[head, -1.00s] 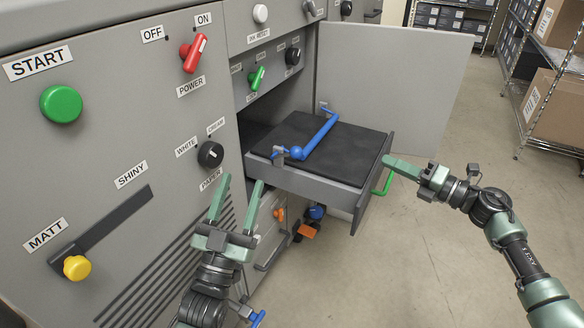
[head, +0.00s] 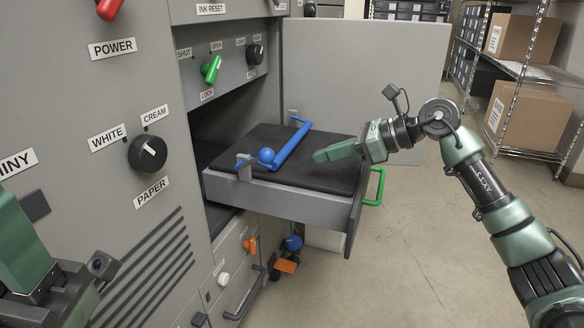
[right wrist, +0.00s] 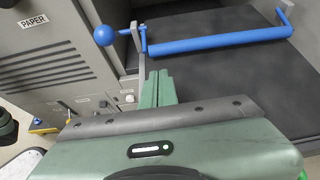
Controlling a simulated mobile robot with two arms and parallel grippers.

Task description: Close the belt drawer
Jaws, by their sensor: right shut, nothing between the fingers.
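The belt drawer (head: 275,201) stands pulled out of the grey machine, with a dark top surface and a green handle (head: 377,187) on its front panel. A blue bar (head: 291,148) with a blue ball (head: 266,155) lies across it on brackets; the bar (right wrist: 215,45) also shows in the right wrist view. My right gripper (head: 318,156) is shut and empty, over the drawer, right of the bar; contact cannot be told. Its fingers (right wrist: 158,78) show near the bracket in the wrist view. My left gripper (head: 22,245) is partly cut off at the lower left, away from the drawer.
An open grey door panel (head: 365,85) stands behind the drawer. A green lever (head: 211,69) is above the drawer opening. Below are an orange knob (head: 250,244) and a blue knob (head: 292,243). Shelving with boxes (head: 526,114) stands at the right. The floor before the drawer is clear.

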